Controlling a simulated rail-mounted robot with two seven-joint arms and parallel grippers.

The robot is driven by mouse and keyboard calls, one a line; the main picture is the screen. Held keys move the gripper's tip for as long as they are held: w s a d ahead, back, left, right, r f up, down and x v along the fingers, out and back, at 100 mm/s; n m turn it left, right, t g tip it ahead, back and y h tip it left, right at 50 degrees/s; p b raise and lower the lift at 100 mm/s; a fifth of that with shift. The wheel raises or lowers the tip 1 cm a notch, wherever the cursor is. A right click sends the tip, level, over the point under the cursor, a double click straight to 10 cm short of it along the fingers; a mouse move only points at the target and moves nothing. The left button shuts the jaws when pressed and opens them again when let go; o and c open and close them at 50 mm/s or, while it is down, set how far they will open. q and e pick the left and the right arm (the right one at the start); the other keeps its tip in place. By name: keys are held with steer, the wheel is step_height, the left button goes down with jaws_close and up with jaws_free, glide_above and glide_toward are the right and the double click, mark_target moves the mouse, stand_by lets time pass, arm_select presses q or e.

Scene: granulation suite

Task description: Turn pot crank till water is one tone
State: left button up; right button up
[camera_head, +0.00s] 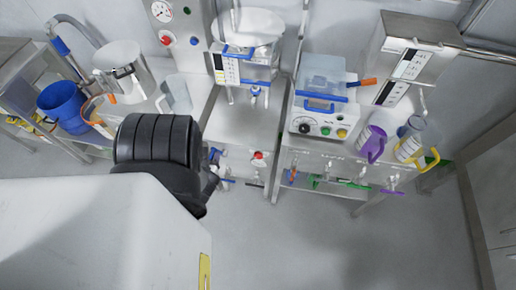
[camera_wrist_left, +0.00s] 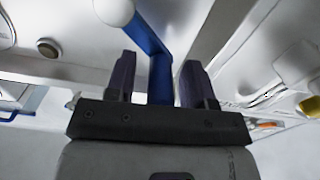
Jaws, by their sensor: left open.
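In the left wrist view, my left gripper (camera_wrist_left: 157,75) is open, its two dark fingers apart. A blue bar (camera_wrist_left: 158,65) runs between the fingers; I cannot tell whether they touch it. A white round knob (camera_wrist_left: 114,10) shows at its upper end. This looks like a crank, but the pot it belongs to is not clear here. In the head view, my left gripper (camera_head: 211,182) is mostly hidden by my black wrist joint, in front of the middle steel station. The water is not visible in either view. My right gripper is not in view.
A wide steel bowl (camera_head: 250,24) tops the middle station. A white machine with a blue lid (camera_head: 322,80) stands to the right, near purple (camera_head: 371,143) and yellow-handled (camera_head: 412,148) jugs. A steel pot (camera_head: 122,62) and blue bucket (camera_head: 62,103) stand left. The floor in front is clear.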

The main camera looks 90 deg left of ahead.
arm_select(q)
steer(key=shift+s+d, duration=0.1)
steer(key=shift+d, duration=0.25)
steer(key=p+v, duration=0.2)
steer(key=v, duration=1.1)
